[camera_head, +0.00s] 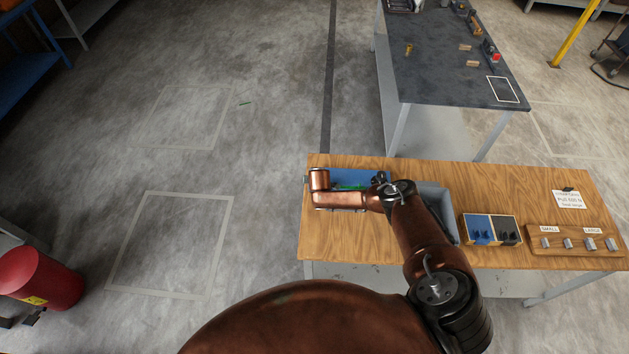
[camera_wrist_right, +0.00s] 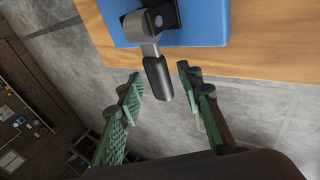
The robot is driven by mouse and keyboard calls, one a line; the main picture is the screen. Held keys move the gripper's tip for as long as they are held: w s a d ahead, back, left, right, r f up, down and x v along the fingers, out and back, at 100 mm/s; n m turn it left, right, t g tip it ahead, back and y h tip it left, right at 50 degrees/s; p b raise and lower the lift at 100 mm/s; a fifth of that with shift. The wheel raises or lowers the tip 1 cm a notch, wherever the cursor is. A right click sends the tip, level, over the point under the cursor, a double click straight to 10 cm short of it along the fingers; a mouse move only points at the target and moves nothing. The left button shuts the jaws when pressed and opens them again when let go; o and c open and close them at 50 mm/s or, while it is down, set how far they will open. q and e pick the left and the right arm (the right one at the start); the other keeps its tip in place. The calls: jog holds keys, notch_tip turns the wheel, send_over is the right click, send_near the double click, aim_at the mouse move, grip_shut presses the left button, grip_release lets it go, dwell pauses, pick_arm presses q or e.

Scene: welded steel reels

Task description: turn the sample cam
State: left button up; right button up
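In the right wrist view, a lever with a grey metal arm and a black handle (camera_wrist_right: 158,80) comes off a dark mount on a blue block (camera_wrist_right: 205,25). I take this lever for the sample cam. The handle points toward my right gripper (camera_wrist_right: 161,75), whose green-padded fingers are open on either side of it. A gap shows on both sides, so I see no grip. In the head view, the blue fixture (camera_head: 362,176) is at the table's left end, partly hidden under my copper-coloured right arm. My left gripper is not in view.
The fixture stands on a wooden table (camera_head: 560,190). A grey tray (camera_head: 437,195), blue and black bins (camera_head: 480,229) and a labelled wooden rack (camera_head: 570,242) stand to its right. A dark-topped bench (camera_head: 440,75) is behind.

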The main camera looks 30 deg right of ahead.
jog(key=v, duration=1)
jog(key=shift+f, duration=0.1)
